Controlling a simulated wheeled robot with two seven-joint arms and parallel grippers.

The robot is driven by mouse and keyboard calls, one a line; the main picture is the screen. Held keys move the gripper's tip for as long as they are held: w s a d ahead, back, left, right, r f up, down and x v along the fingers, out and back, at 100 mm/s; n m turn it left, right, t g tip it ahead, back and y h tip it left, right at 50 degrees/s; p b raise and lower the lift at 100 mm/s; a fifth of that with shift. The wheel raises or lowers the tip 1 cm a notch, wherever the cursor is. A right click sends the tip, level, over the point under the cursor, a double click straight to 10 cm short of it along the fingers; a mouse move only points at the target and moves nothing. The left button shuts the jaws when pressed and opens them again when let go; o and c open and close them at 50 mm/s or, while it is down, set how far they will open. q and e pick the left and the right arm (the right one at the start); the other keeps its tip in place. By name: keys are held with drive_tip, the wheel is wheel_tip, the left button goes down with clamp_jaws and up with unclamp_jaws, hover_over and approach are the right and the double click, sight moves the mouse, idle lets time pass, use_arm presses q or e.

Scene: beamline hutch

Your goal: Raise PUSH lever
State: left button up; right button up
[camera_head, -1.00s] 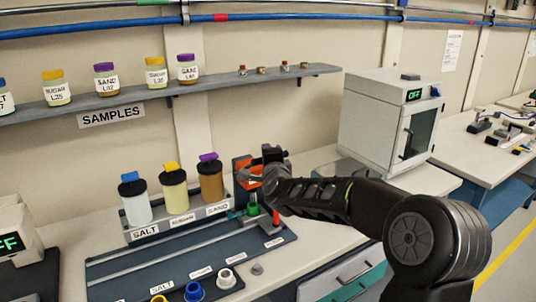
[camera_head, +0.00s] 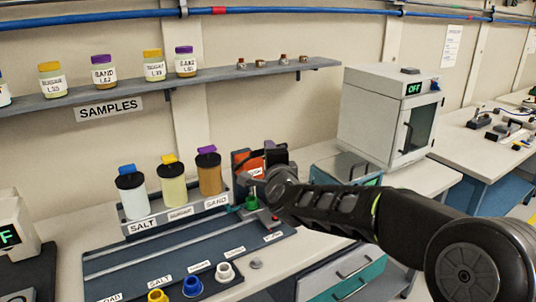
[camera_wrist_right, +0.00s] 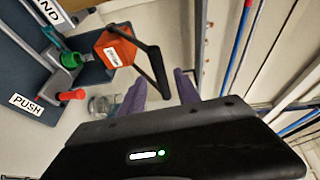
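The red-tipped lever (camera_wrist_right: 72,95) lies beside the PUSH label (camera_wrist_right: 25,104) in the right wrist view. My left gripper is out of view.
SALT (camera_head: 132,196), sugar (camera_head: 172,185) and SAND (camera_head: 209,174) hoppers stand left of the lever area. A clear glass vessel (camera_wrist_right: 100,104) is close to the fingers. A white oven (camera_head: 378,120) stands to the right. Cups sit at the panel's front.

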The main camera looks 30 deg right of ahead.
drive_tip(key=shift+s+a, duration=0.15)
drive_tip(key=shift+s, duration=0.25)
drive_tip(key=shift+c, duration=0.5)
